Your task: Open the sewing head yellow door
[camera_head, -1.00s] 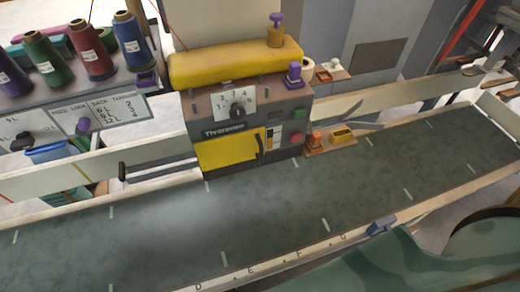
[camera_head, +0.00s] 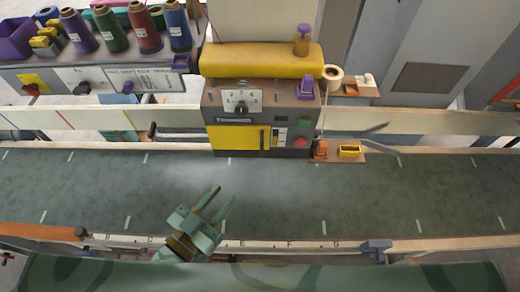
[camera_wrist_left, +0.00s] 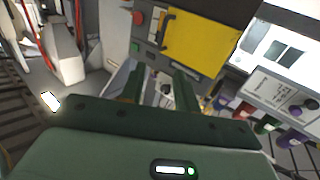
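The sewing head (camera_head: 262,112) stands behind the conveyor belt, with a yellow top cover and a dial. Its yellow door (camera_head: 234,138) is on the lower front and looks closed. A dark upright handle (camera_head: 265,138) is at the door's right side. In the left wrist view the door (camera_wrist_left: 202,40) and its handle (camera_wrist_left: 166,32) show beyond the fingers. My left gripper (camera_head: 219,198) is open and empty over the belt, in front of and below the door, apart from it. It also shows in the left wrist view (camera_wrist_left: 157,80). My right gripper is not in view.
The green conveyor belt (camera_head: 380,195) is clear around the gripper. Thread spools (camera_head: 110,30) stand on a shelf at the back left. A small ledge with a yellow tray (camera_head: 350,151) sticks out right of the door. A pale rail (camera_head: 300,244) runs along the belt's front edge.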

